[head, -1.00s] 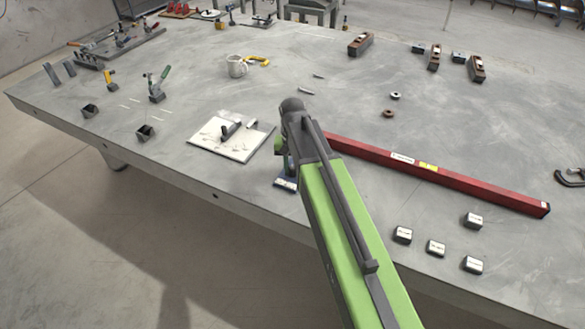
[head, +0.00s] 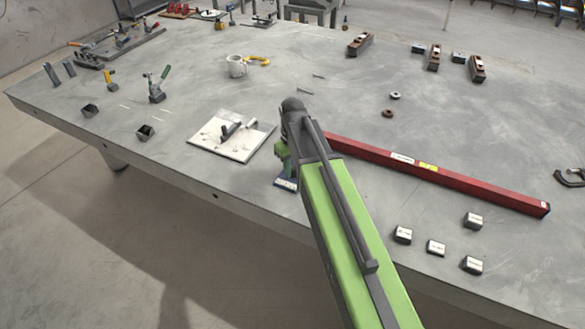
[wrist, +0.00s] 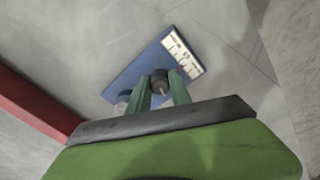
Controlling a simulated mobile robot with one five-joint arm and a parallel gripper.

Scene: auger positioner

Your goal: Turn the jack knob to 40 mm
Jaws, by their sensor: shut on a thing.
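The jack has a flat blue base (wrist: 140,75) with a white scale label (wrist: 175,55) along one edge in the wrist view. Its dark round knob (wrist: 160,82) sits between the green fingers of my gripper (wrist: 160,93), which is shut on it. The scale reading is too small to make out. In the head view, the blue base (head: 286,183) shows under my gripper near the table's front edge. My arm hides most of the jack there.
A long red bar (head: 440,178) lies right of the jack and also shows in the wrist view (wrist: 35,100). A white board with dark pieces (head: 228,150) lies to the left. Several small labelled blocks (head: 436,247) sit at the front right. The table's front edge is close.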

